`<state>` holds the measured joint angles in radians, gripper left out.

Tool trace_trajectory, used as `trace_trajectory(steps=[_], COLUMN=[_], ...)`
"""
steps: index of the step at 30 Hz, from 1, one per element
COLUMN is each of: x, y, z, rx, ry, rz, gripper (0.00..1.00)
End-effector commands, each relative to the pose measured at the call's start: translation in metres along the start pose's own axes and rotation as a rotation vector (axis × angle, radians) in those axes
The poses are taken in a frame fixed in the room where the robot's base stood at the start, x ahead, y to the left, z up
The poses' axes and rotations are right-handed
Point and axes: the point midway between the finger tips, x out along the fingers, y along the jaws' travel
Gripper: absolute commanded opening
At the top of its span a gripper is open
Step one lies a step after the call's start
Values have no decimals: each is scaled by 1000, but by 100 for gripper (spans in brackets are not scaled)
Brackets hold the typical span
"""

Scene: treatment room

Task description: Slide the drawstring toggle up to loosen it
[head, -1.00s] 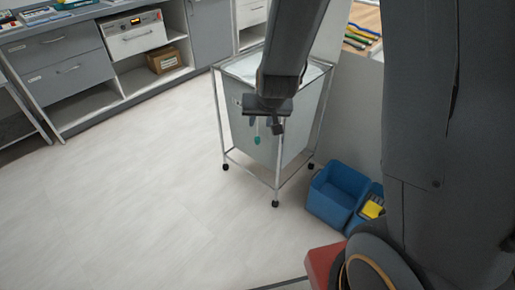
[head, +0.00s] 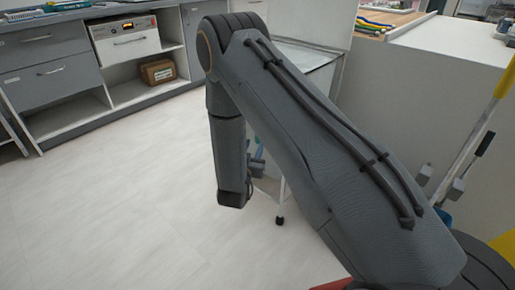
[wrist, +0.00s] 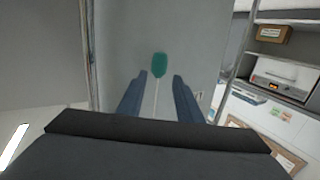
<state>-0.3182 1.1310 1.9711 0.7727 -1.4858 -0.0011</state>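The drawstring toggle is a small teal-green piece (wrist: 160,65) in the wrist view, on a thin pale cord (wrist: 155,98). It is in front of a grey bag or panel surface (wrist: 125,40). My gripper (wrist: 159,76) is open, with one blue-grey finger on each side of the cord. The toggle appears at or just beyond the fingertips, between them in the picture; I see no contact. In the head view my arm hides the toggle and most of the cart (head: 325,52); my gripper (head: 257,163) shows only partly behind the forearm.
A grey counter unit (head: 45,85) with drawers, a white device (head: 125,40) and a cardboard box (head: 158,72) stands at the left. A white-topped counter (head: 455,45) and a yellow pole (head: 502,85) are at the right. The floor at the left is clear.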

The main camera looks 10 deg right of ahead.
Motion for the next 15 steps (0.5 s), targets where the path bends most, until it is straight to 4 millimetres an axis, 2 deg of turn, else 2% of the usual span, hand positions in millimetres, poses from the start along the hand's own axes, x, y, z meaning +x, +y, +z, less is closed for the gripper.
trace_trajectory(steps=[1,8,15], x=[0,8,44], y=[0,2,3], z=[11,14,12], rx=[-5,-11,-9], ry=[20,60,60], rz=[5,18,19], gripper=[32,32,32])
